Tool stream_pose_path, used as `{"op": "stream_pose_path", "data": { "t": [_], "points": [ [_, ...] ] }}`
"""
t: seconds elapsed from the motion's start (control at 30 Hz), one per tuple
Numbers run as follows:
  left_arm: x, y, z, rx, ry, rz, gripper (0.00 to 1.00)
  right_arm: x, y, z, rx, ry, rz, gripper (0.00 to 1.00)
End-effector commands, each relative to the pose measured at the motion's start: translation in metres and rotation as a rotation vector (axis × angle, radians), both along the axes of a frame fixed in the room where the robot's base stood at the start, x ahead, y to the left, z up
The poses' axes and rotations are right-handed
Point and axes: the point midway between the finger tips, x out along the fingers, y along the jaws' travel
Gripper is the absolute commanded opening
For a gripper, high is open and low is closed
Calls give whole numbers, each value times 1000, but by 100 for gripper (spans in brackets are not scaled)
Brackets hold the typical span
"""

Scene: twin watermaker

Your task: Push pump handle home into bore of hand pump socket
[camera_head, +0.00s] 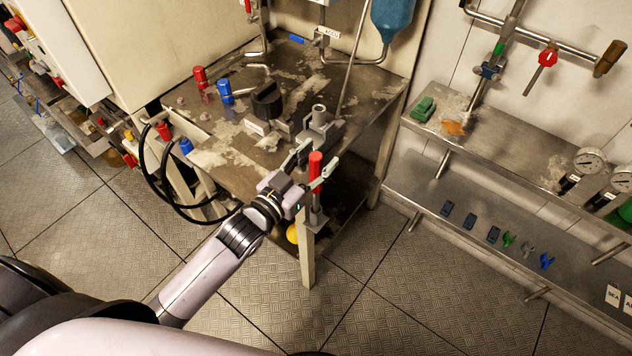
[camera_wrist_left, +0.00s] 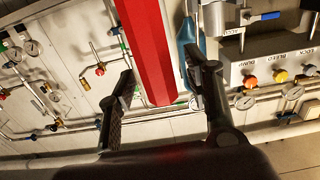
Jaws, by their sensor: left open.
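A red handle grip (camera_head: 316,164) stands roughly upright at the table's front corner, with a grey metal part (camera_head: 317,212) below it. I take it to be the pump handle. My left gripper (camera_head: 314,175) is open, its fingers on either side of the red grip. In the left wrist view the red grip (camera_wrist_left: 150,50) runs down between the two spread fingers; contact cannot be told. A grey block with an upright round tube (camera_head: 319,118), which looks like the hand pump socket, sits on the table just behind. The handle's lower end is partly hidden. My right gripper is not in view.
The worn metal table (camera_head: 225,150) carries a black knob (camera_head: 267,100) and red and blue fittings (camera_head: 224,91). Black hoses (camera_head: 165,190) hang at its left. A wall shelf (camera_head: 470,215) with small parts stands at right. Floor is open in front.

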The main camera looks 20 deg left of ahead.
Motion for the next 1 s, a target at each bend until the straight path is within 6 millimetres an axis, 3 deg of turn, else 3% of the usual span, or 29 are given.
{"op": "stream_pose_path", "data": {
  "t": [0.1, 0.77, 1.0],
  "points": [
    [0, 0, 0, 0, 0, 0, 45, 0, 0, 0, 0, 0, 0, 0],
    [-1, 0, 0, 0, 0, 0, 1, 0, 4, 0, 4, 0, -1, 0],
    [-1, 0, 0, 0, 0, 0, 0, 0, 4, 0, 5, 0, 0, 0]
  ]
}}
